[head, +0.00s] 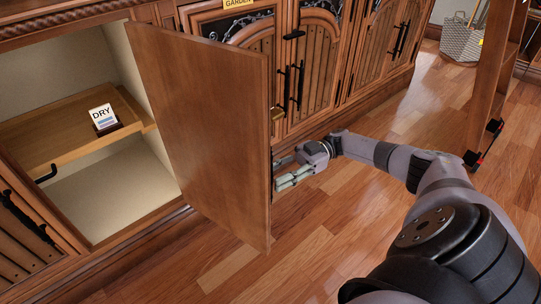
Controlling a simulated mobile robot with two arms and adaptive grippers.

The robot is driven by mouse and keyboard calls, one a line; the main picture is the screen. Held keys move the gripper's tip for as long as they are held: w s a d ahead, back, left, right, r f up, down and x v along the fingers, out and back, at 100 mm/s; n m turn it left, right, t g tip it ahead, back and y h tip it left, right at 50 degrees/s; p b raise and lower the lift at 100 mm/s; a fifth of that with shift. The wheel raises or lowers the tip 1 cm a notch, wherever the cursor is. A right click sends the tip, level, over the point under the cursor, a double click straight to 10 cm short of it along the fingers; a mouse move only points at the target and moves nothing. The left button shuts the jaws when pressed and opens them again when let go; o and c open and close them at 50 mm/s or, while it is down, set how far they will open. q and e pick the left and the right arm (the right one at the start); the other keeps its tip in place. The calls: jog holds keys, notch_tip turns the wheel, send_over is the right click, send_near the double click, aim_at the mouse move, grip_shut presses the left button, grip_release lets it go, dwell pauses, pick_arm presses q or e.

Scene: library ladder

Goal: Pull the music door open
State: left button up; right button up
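A plain wooden cabinet door (205,125) stands swung out from the cabinet at the left, with its inner face toward me. No music label shows on it; its outer face and any handle there are hidden. My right gripper (280,174) is at the door's free edge, on its far side. The door hides part of the fingertips, so I cannot tell whether they hold anything. My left gripper is out of view.
The open compartment has a wooden shelf (60,135) holding a small DRY box (104,118). Carved cabinet doors (308,70) with black handles stand behind, one section labelled GARDEN (238,3). A wooden ladder (492,80) and a basket (461,40) are at the right. Wood floor (330,235) is clear near the door.

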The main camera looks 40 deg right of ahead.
jog(key=d, duration=0.4)
jog(key=shift+s+d, duration=0.25)
jog(key=shift+d, duration=0.1)
dwell(0.3)
